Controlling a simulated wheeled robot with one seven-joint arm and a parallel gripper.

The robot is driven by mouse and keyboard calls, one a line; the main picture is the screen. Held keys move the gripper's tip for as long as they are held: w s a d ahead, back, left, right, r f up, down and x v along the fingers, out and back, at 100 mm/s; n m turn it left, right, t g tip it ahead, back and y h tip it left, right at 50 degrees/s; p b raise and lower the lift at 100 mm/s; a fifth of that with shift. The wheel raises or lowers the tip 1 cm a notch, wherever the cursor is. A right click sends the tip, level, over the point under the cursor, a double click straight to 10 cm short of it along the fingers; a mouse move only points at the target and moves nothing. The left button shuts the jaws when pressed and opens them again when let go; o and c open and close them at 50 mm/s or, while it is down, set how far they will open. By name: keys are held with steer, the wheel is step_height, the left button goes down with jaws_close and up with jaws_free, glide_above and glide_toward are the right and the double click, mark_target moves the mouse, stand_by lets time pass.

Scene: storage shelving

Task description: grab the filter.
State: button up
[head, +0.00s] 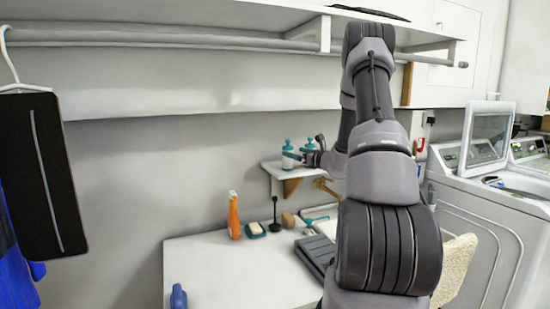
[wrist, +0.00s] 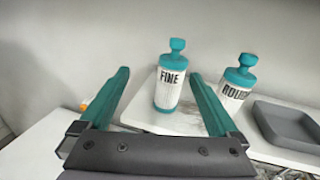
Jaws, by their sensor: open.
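Two white cylinders with teal caps and bases, likely the filters, stand upright on a small white shelf. The one labelled FINE (wrist: 169,92) shows between my fingers in the wrist view, ahead of my gripper. The other, its label partly cut off and seeming to read ROUGH (wrist: 236,82), stands to its right, outside the fingers. My gripper (wrist: 160,76) is open, with teal fingers spread and nothing held. In the head view the pair shows as small teal and white shapes (head: 288,161) beside my gripper (head: 303,155), too small to read labels.
The small shelf (head: 267,168) is wall-mounted above a white counter (head: 205,270). A grey tray (wrist: 285,128) sits right of the cylinders. An orange bottle (head: 234,216) and a sponge dish (head: 255,229) stand on the counter below. Washing machines (head: 490,220) stand at right.

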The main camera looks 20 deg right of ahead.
steer(key=w+d+f+m+h, duration=0.1)
steer(key=w+d+f, duration=0.1)
glide_above(291, 171)
steer(key=shift+d+r, duration=0.1)
steer(key=shift+x, duration=2.8)
jaws_close()
